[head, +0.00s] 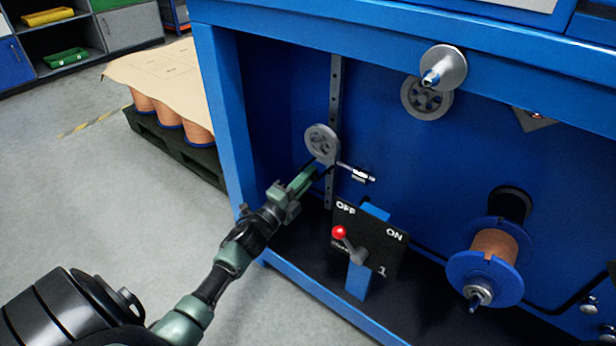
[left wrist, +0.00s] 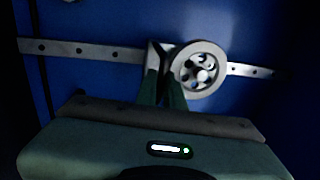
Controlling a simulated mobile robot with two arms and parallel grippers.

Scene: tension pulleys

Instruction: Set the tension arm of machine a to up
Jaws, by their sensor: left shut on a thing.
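The tension arm of the machine carries a grey spoked pulley (head: 322,143) in front of a perforated upright metal rail (head: 335,92) inside the blue cabinet. My left gripper (head: 325,170) reaches in from the lower left and is shut on the arm just below the pulley. In the left wrist view, the two fingertips (left wrist: 166,84) close beside the pulley (left wrist: 198,70), and the rail (left wrist: 85,50) runs across behind. The fingers partly hide the gripped part. A small silver rod with a dark fitting (head: 357,174) sticks out to the right. My right gripper is not in view.
An OFF/ON switch panel (head: 380,250) with a red-knobbed lever (head: 339,233) stands below right of the gripper, the lever toward OFF. A copper wire spool (head: 492,255) is farther right. The blue cabinet post (head: 222,115) is close on the left. Open floor lies left.

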